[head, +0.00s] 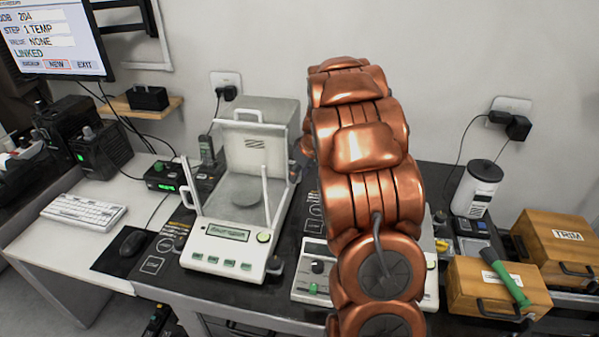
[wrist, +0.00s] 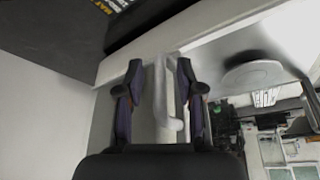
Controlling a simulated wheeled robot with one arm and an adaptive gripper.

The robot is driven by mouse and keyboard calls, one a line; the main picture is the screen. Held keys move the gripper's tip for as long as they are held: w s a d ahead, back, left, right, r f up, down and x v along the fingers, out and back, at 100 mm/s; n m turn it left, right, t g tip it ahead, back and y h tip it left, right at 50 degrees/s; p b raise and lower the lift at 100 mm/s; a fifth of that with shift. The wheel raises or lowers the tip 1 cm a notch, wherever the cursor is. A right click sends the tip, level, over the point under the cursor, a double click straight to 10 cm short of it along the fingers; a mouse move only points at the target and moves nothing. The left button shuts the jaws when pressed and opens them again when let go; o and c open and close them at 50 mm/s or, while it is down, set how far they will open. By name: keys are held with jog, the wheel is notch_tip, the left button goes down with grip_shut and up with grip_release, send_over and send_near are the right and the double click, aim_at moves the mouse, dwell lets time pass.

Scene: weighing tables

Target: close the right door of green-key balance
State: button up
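The green-key balance (head: 222,252) stands on the dark table left of my arm, with green keys along its front. Its weighing chamber has a round pan (head: 246,200), which also shows in the wrist view (wrist: 252,75). In the wrist view, a pale upright bar, seemingly a door handle (wrist: 172,124), stands between the fingers of my gripper (wrist: 159,68). The fingers are apart, with a visible gap on the left; contact on the right is unclear. In the head view my copper arm hides the gripper. How far the right door stands open is hard to tell.
A second instrument (head: 313,287) stands right of the balance, partly behind my arm. Farther right are a wooden box (head: 480,292) with a green-handled tool (head: 512,284), a TRIM box (head: 556,243) and a white canister (head: 478,188). A keyboard (head: 84,212) and mouse (head: 133,243) lie left.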

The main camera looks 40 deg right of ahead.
jog(key=shift+c, duration=0.3)
grip_shut()
dwell(0.3)
